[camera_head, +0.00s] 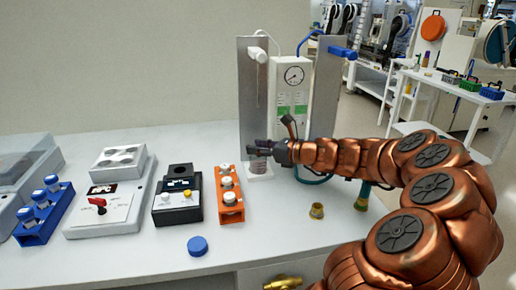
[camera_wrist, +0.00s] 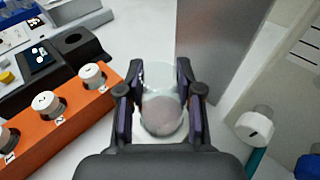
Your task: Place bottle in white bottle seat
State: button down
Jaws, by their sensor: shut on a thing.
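My gripper (camera_head: 270,151) is shut on a clear bottle with pinkish contents. In the wrist view the bottle (camera_wrist: 163,108) is between the two dark fingers of my gripper (camera_wrist: 162,98). In the head view the bottle (camera_head: 257,165) shows low under the fingers, roughly upright, its upper part mostly hidden by them. The white bottle seat (camera_head: 260,177) is directly below it, in front of the metal panel. I cannot tell whether the bottle rests in the seat or is just above it.
An orange rack (camera_head: 230,206) with white-capped vials stands close on the left, beside a black device (camera_head: 178,197). A metal panel (camera_head: 251,92) rises just behind. A blue cap (camera_head: 197,245) lies in front. Brass fittings (camera_head: 317,210) stand on the right.

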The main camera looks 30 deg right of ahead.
jog(key=c, duration=0.7)
grip_release()
jog(key=shift+c, duration=0.2)
jog(key=shift+f, duration=0.1)
jog(key=shift+r, duration=0.2)
jog(key=v, duration=1.2)
jog(key=shift+a, duration=0.1)
